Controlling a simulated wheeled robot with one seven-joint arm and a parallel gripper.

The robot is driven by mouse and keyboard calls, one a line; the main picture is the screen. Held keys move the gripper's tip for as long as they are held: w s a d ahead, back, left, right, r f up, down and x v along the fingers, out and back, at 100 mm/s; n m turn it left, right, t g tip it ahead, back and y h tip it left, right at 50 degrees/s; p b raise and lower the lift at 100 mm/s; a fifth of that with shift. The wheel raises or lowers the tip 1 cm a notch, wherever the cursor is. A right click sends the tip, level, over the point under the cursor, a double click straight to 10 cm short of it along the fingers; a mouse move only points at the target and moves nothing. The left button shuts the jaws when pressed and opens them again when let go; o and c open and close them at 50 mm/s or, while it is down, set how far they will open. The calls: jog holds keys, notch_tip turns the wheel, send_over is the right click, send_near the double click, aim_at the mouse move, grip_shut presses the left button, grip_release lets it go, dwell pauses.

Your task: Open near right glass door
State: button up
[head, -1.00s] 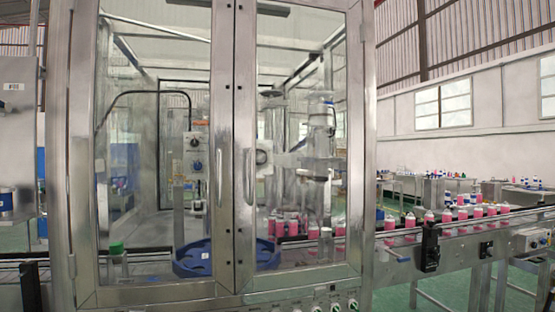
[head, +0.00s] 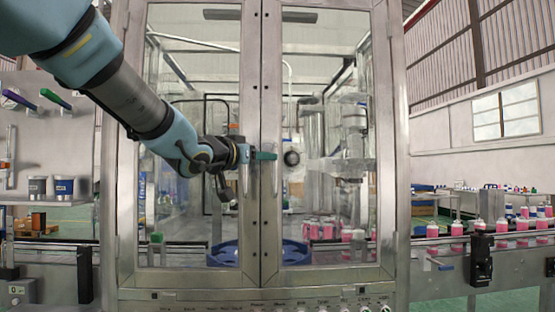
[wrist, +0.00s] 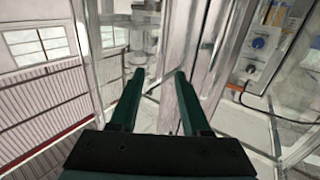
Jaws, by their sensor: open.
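The near right glass door (head: 330,65) is a metal-framed pane on the right half of the cabinet front in the head view. It looks shut against the left glass door (head: 200,70). Its slim vertical handle (head: 276,182) is by the middle seam. My gripper (head: 272,155) reaches in from the left, in front of the seam at the handle's upper end. In the wrist view my gripper (wrist: 160,75) has its two green fingers apart, with nothing held between them. Metal uprights stand beyond the fingertips; I cannot tell whether the fingers touch the handle.
Inside the cabinet are a blue rotary plate (head: 296,252) and several pink bottles (head: 325,231). A conveyor (head: 440,270) with pink bottles runs out to the right.

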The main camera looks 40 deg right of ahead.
jog(key=p+x, duration=0.1)
jog(key=x, duration=0.6)
jog(key=shift+w+d+p, duration=0.2)
jog(key=shift+d+p, duration=0.05)
jog(key=shift+p, duration=0.1)
grip_shut()
dwell(1.0)
